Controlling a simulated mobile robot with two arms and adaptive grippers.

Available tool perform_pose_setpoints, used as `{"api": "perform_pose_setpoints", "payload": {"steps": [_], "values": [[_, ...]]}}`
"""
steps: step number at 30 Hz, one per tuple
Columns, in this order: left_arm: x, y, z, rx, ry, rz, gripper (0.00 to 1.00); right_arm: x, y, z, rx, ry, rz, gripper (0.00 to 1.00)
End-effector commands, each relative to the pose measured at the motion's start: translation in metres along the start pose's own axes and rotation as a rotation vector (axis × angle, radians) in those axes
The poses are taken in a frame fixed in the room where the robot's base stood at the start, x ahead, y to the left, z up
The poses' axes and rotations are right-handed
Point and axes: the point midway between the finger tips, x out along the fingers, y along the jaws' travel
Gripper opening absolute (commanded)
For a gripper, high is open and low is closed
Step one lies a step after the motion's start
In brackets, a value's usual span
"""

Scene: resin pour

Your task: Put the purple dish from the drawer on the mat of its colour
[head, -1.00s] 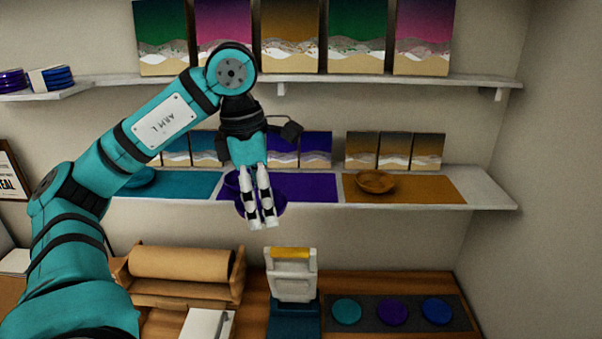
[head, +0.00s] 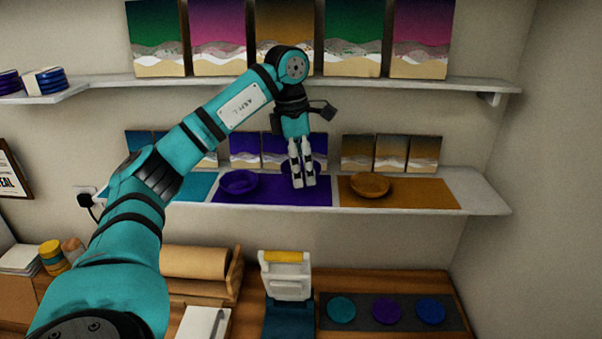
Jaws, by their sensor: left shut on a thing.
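My left gripper (head: 304,183) is shut on a purple dish (head: 286,166), at the right part of the purple mat (head: 275,197) on the middle shelf. The fingers hide most of this dish, and I cannot tell whether it touches the mat. Another purple dish (head: 239,183) rests on the left part of the same mat, just left of my gripper. My right gripper is not in view. The drawer cannot be made out.
An ochre mat (head: 425,192) with a brown dish (head: 369,185) lies to the right. A teal mat (head: 200,188) lies to the left, partly behind my arm. Small pictures (head: 245,148) stand at the shelf's back. An upper shelf (head: 420,84) is above.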

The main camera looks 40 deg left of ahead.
Motion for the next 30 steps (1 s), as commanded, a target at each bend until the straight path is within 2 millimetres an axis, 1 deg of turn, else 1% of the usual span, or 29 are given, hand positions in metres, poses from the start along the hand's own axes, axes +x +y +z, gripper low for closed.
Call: {"api": "perform_pose_setpoints", "payload": {"steps": [1, 3, 6, 8, 14, 20, 21, 25, 30], "values": [[-0.001, 0.005, 0.004, -0.002, 0.001, -0.001, 0.45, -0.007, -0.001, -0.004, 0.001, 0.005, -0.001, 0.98], [0.013, 0.004, -0.001, -0.002, 0.005, -0.001, 0.45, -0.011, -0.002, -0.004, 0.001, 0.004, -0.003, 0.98], [0.027, 0.003, -0.002, -0.001, 0.004, 0.0, 0.45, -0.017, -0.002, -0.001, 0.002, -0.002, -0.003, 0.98], [0.032, 0.003, -0.003, -0.001, 0.002, 0.0, 0.45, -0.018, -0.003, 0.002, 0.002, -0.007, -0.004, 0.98], [0.035, 0.003, -0.002, 0.0, -0.002, 0.002, 0.45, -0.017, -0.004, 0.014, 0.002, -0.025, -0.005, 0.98], [0.04, 0.003, -0.003, 0.0, -0.001, 0.001, 0.45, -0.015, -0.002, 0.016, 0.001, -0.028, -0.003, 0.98], [0.039, 0.003, -0.003, 0.0, -0.001, 0.001, 0.83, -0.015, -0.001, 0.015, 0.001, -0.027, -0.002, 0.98], [0.039, 0.003, -0.003, 0.0, -0.001, 0.001, 1.0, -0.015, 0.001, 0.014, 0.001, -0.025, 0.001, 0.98], [0.038, 0.003, -0.003, 0.0, -0.001, 0.001, 1.0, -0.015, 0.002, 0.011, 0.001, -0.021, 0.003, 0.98]]}}
